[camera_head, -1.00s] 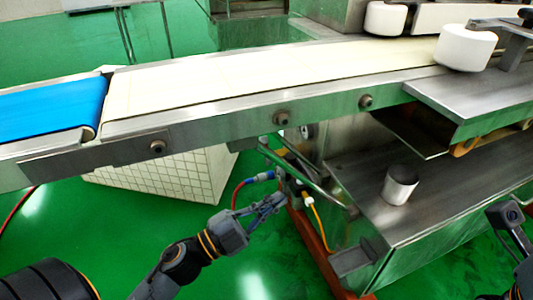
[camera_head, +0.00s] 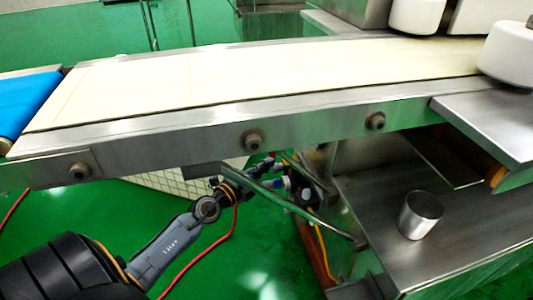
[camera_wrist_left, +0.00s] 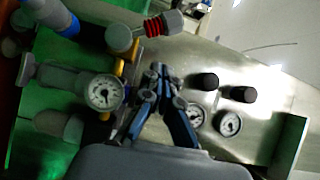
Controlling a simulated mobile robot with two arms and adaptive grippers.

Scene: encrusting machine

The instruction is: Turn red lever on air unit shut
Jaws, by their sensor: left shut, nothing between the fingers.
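The air unit (camera_wrist_left: 65,82) shows in the left wrist view with a round gauge and a blue fitting. A grey-ended part with red and black bands (camera_wrist_left: 153,27) is beside it at the top; I cannot tell for certain whether this is the red lever. My left gripper (camera_wrist_left: 158,72) is shut and empty, its fingertips just below that part and right of the gauge. In the head view the air unit (camera_head: 302,191) is under the conveyor, and my left gripper (camera_head: 258,168) is beside it, small and partly hidden. My right gripper is out of view.
The conveyor (camera_head: 230,135) runs above the air unit. A metal rod (camera_head: 310,215) slants in front of it. A steel table (camera_head: 400,260) with a metal cup (camera_head: 420,215) is at right. A panel with gauges and black knobs (camera_wrist_left: 243,94) is right of my fingers.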

